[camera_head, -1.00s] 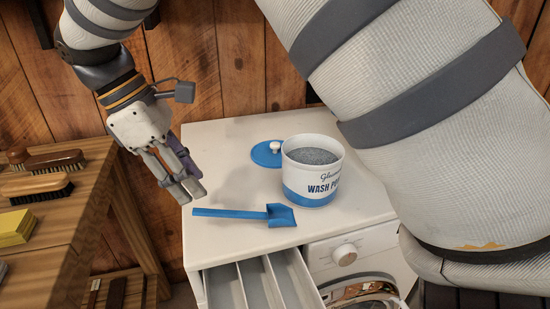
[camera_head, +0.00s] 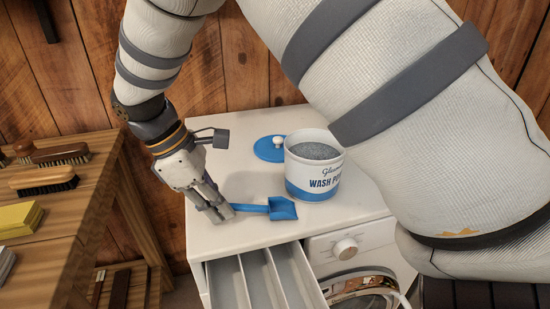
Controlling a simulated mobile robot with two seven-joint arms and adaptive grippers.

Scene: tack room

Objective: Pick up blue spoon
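The blue spoon (camera_head: 281,209), a scoop with a square head, lies on the white top of the washing machine (camera_head: 255,237). Its head points right, and its handle runs left to my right gripper. My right gripper (camera_head: 219,213) points down over the handle's left part and hides that end. The fingertips are close together at the handle; whether they are closed on it I cannot tell. My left gripper is not in view.
A wash powder tub (camera_head: 313,165) stands open behind the spoon head, with its blue lid (camera_head: 270,149) beside it. The divided drawer (camera_head: 262,280) is pulled out in front. A wooden table (camera_head: 75,210) at left holds brushes (camera_head: 45,180) and a yellow block (camera_head: 18,219).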

